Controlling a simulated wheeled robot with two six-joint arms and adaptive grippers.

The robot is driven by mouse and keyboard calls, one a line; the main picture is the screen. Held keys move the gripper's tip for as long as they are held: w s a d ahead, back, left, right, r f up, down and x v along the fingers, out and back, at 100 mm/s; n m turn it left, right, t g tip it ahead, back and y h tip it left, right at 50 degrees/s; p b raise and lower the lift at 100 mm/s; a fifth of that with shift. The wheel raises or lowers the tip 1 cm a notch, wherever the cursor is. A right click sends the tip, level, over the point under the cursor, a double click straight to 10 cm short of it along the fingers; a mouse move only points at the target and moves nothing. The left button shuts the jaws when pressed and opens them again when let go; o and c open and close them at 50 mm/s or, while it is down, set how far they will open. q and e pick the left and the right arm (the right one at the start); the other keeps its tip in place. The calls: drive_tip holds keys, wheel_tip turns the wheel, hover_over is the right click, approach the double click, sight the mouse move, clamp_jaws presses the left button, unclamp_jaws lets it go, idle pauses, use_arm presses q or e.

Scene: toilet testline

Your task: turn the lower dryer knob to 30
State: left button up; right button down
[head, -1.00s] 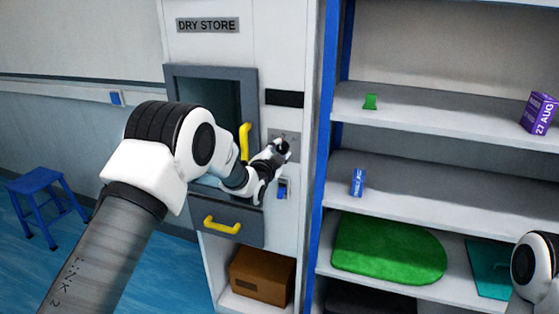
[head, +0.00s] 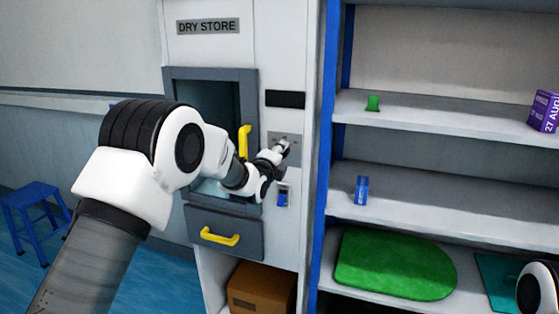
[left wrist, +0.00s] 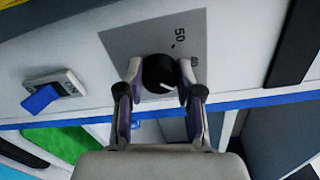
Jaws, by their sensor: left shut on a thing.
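The dryer knob (left wrist: 158,72) is round and black with a white pointer line. It sits on a grey dial plate (left wrist: 128,45) of the white DRY STORE cabinet. In the left wrist view, "50" and a partly covered number show beside it, and the pointer slants to the lower right. My left gripper (left wrist: 161,78) is shut on the knob, one finger on each side. In the head view the left gripper (head: 284,148) is at the grey plate (head: 292,139) and hides the knob. Only part of my right arm shows at the lower right.
A yellow upright handle (head: 244,143) stands just left of the gripper. Below are a blue switch (head: 283,195) and a drawer with a yellow handle (head: 220,236). A blue-edged shelf unit (head: 322,190) stands close on the right. A blue stool (head: 35,205) is at the left.

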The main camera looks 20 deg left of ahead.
use_arm(q)
drive_tip(key=shift+f+m+b, duration=0.1)
drive_tip(key=shift+m+b, duration=0.35)
drive_tip(key=shift+m, duration=0.55)
drive_tip(key=o, duration=1.2)
drive_tip(key=shift+d, duration=0.1)
drive_tip(key=shift+c, duration=0.2)
drive_tip(key=s, duration=1.2)
drive_tip(key=shift+r, duration=0.25)
